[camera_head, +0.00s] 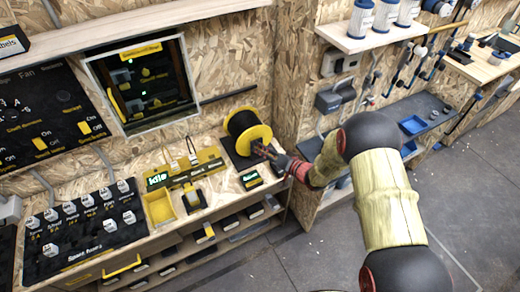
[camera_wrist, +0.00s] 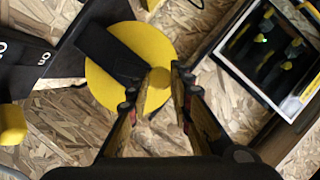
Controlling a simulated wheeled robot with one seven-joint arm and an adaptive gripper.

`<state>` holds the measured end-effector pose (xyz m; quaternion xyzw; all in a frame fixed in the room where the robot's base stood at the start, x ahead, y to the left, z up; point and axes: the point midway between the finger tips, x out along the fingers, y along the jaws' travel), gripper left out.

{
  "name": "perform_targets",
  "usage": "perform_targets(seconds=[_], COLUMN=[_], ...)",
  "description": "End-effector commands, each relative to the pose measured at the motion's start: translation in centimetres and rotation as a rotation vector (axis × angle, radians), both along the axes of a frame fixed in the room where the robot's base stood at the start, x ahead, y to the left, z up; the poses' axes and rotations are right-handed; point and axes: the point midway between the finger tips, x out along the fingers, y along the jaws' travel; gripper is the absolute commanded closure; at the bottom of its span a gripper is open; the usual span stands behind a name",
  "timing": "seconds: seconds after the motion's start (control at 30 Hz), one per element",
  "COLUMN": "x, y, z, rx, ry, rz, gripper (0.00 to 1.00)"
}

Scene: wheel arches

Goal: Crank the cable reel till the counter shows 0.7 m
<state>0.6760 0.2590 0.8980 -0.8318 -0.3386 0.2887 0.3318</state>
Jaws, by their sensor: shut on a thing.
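The cable reel (camera_head: 240,122) stands on the right end of the wooden bench, with a black drum and yellow flanges. In the wrist view its yellow flange (camera_wrist: 98,82) faces me, with a black crank arm (camera_wrist: 108,55) across it. My gripper (camera_head: 262,150) is at the reel's front; in the wrist view its fingers (camera_wrist: 158,85) are shut on the yellow crank knob (camera_wrist: 155,92) at the arm's lower right end. A small counter with a green display (camera_head: 250,178) sits in front of the reel; its digits are too small to read.
A yellow-trimmed kit board (camera_head: 185,168), a yellow bin (camera_head: 159,208) and a black switch panel (camera_head: 85,230) lie left of the reel. A framed window (camera_head: 145,82) is on the wall behind. A shelf unit (camera_head: 310,150) stands close at right. Open floor (camera_head: 290,255) lies in front.

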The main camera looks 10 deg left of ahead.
Motion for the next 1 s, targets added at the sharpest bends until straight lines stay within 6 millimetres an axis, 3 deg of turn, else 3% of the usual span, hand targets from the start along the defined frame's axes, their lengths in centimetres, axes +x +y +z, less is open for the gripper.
perform_targets(seconds=[0.43, 1.0], x=[1.7, 3.4], y=[-2.4, -4.9], z=[0.1, -1.5], rx=[0.353, 0.801], ry=[0.235, 0.538], rz=[-0.005, -0.005], gripper=[1.0, 1.0])
